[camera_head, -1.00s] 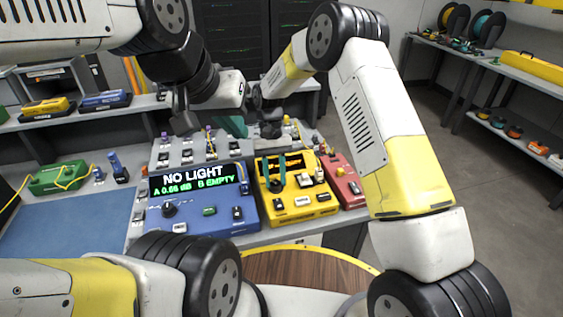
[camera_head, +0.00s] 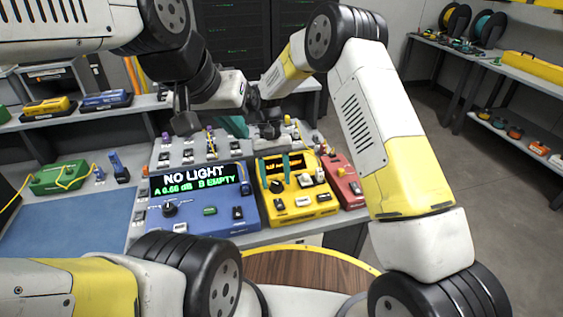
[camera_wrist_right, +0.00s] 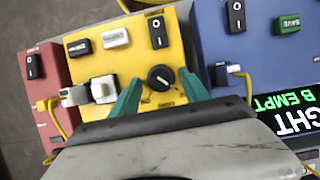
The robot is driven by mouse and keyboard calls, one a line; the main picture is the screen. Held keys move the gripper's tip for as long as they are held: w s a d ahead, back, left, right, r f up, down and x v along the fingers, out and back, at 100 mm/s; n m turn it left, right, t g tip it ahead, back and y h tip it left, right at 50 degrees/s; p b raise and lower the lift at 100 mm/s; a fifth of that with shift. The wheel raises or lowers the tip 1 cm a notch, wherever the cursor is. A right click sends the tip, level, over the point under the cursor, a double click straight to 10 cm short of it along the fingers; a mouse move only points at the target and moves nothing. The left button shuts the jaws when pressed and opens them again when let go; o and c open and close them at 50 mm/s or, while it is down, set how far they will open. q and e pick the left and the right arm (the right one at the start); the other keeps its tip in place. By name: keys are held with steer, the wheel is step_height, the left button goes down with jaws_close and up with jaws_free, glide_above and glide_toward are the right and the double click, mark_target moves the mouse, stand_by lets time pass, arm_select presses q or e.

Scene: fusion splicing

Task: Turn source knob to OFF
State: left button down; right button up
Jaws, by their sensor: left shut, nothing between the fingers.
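A yellow box (camera_head: 305,214) stands on the bench with a black round knob (camera_head: 276,187) on its top. In the head view the right gripper (camera_head: 276,172) points down over the yellow box. My left gripper (camera_head: 236,127) is shut and empty above the bench behind the boxes; its fingers are partly hidden.
A blue box (camera_head: 200,225) left of the yellow one has its own knob (camera_head: 169,208) and a display reading NO LIGHT, A 0.66 dB, B EMPTY. A red box (camera_head: 345,188) stands close on the right. The blue mat (camera_head: 65,225) at left is clear.

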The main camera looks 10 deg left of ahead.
steer(key=v, duration=0.7)
steer(key=shift+w+r, duration=0.15)
steer(key=shift+r, duration=0.2)
